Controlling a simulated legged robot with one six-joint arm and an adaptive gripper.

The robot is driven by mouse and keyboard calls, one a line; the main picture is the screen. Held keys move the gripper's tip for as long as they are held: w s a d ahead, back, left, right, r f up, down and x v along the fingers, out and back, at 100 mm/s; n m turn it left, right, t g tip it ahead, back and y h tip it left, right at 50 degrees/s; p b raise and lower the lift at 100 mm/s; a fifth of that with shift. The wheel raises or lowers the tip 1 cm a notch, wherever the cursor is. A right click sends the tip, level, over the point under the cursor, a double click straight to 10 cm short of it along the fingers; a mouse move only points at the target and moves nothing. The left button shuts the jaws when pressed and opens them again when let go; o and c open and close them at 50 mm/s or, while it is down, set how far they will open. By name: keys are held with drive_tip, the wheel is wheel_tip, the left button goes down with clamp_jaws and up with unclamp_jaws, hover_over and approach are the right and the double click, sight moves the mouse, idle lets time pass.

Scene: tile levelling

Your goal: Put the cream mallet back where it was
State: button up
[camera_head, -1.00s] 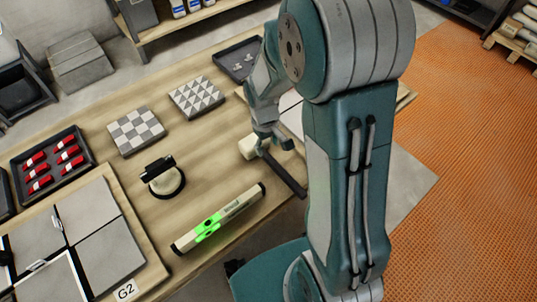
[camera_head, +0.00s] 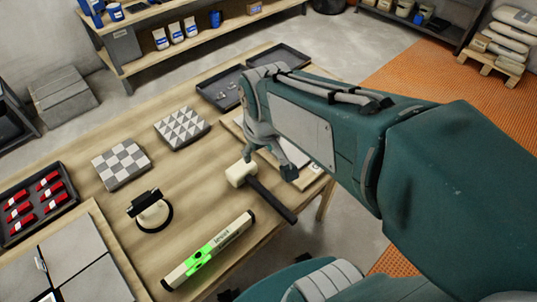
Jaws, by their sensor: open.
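The cream mallet lies on the wooden table, its cream head (camera_head: 241,173) to the left and its dark handle (camera_head: 272,199) running down to the right toward the table's front edge. My gripper (camera_head: 268,170) is open and empty. In the picture it is just above and right of the mallet head, with its fingers spread. I cannot tell its exact height over the table. The mallet is not held.
A cream level (camera_head: 210,251) with green vials and a suction cup (camera_head: 151,211) lie left of the mallet. Two patterned tiles (camera_head: 121,164) (camera_head: 182,127) and a tray of red pieces (camera_head: 38,205) are further left. Dark trays (camera_head: 275,62) and a pale board lie behind my gripper.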

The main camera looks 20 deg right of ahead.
drive_tip(key=s+r+m+t, duration=0.1)
drive_tip(key=s+r+t, duration=0.1)
drive_tip(key=s+r, duration=0.2)
drive_tip(key=s, duration=0.3)
drive_tip(key=shift+a+r+t, duration=0.2)
drive_tip(key=shift+a+t, duration=0.1)
drive_tip(key=shift+a, duration=0.05)
idle(0.9)
